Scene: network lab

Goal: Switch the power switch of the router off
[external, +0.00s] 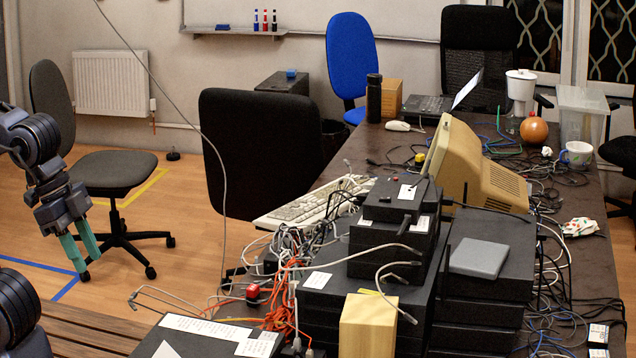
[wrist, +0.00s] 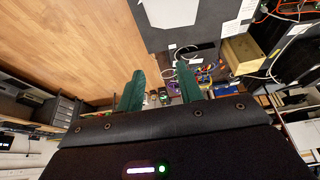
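My gripper (external: 83,245) is at the left of the external view, in the air over the wooden floor and left of the cluttered table. Its two green fingers are apart with nothing between them. They also show in the wrist view (wrist: 159,93). Black box-shaped network devices (external: 345,288) are stacked at the front of the table, with a small black box (external: 397,200) on top. I cannot tell which one is the router, and no power switch can be made out. The gripper is well apart from the stack.
Cables tangle around the stack, with orange ones (external: 282,310) in front. A wooden block (external: 368,325), a grey flat box (external: 478,257), a keyboard (external: 313,203) and a beige monitor (external: 475,170) crowd the table. A slatted wooden surface (external: 90,325) is below the gripper. A chair (external: 100,170) stands behind it.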

